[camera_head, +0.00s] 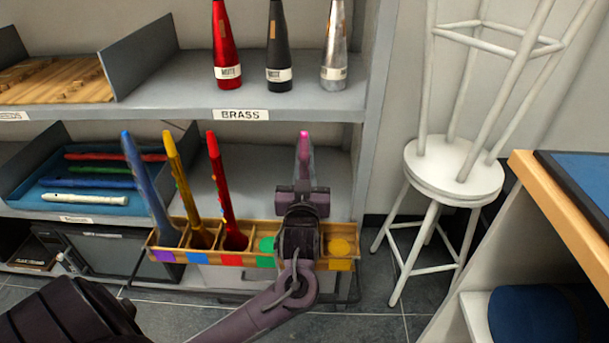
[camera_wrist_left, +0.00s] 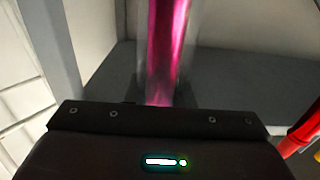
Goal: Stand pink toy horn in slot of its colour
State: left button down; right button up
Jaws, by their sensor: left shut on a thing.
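The pink toy horn (camera_head: 304,146) stands upright above my left gripper (camera_head: 303,196) in the head view. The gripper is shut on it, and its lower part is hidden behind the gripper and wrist. The left wrist view shows its pink tube (camera_wrist_left: 167,45) rising from the jaws. A wooden slotted rack (camera_head: 190,257) runs beneath, with purple, blue, red, green and yellow labels. My wrist hides the stretch between the green and yellow labels. I cannot tell whether the horn's lower end is inside a slot. My right gripper is not in view.
Blue (camera_head: 147,185), yellow (camera_head: 184,185) and red (camera_head: 222,190) horns lean in the rack's left slots. A grey shelf (camera_head: 300,107) with bottle-shaped mutes is above. A blue tray (camera_head: 30,195) of recorders sits left. White stools (camera_head: 453,168) stand right.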

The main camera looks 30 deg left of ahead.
pick_arm(q)
jog(key=shift+f, duration=0.2)
jog(key=c, duration=1.2)
grip_release()
jog(key=shift+o, duration=0.2)
jog(key=p+v, duration=0.1)
jog(key=v, duration=0.7)
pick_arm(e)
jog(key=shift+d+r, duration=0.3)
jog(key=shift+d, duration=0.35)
pick_arm(q)
jog(key=shift+w, duration=0.1)
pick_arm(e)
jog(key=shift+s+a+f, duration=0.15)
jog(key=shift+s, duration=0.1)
